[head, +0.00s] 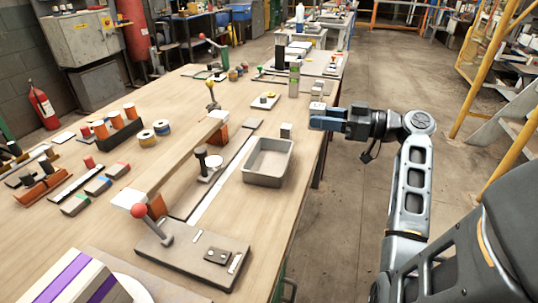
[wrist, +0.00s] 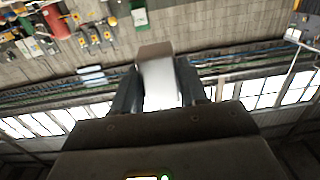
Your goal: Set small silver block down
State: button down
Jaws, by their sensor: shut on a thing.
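My gripper (head: 318,121) is at the right edge of the workbench, pointing left. In the wrist view, my gripper (wrist: 160,88) is shut on a small silver block (wrist: 160,80), which sits between its two fingers. In the head view, the small silver block (head: 317,106) shows as a pale piece at the fingertips. The arm partly hides it, and I cannot tell its height above the bench.
A grey open tray (head: 252,174) stands on the workbench (head: 262,222), left of and nearer than my gripper. A small grey block (head: 287,130) stands just behind it. A red-knobbed clamp fixture (head: 185,257) is at the front. Bare wood lies along the right edge.

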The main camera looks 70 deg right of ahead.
jog(key=shift+s+a, duration=0.1)
jog(key=shift+a, duration=0.25)
jog(key=shift+h, duration=0.3)
jog(key=w+a+f+p, duration=0.1)
jog(key=w+f, duration=0.2)
jog(key=w+a+f, duration=0.2)
jog(key=w+f, duration=0.1)
jog(key=f, duration=0.1)
jog(key=w+a+f+p, duration=0.1)
jog(key=w+a+f, duration=0.1)
jog(key=w+f, duration=0.1)
jog(key=shift+w+a+f+p, duration=0.1)
jog(key=shift+w+f+p, duration=0.1)
jog(key=shift+f+p, duration=0.15)
jog(key=shift+f+b, duration=0.6)
jog(key=shift+b, duration=0.4)
jog(key=c, duration=0.6)
grip_release()
jog(key=shift+r, duration=0.15)
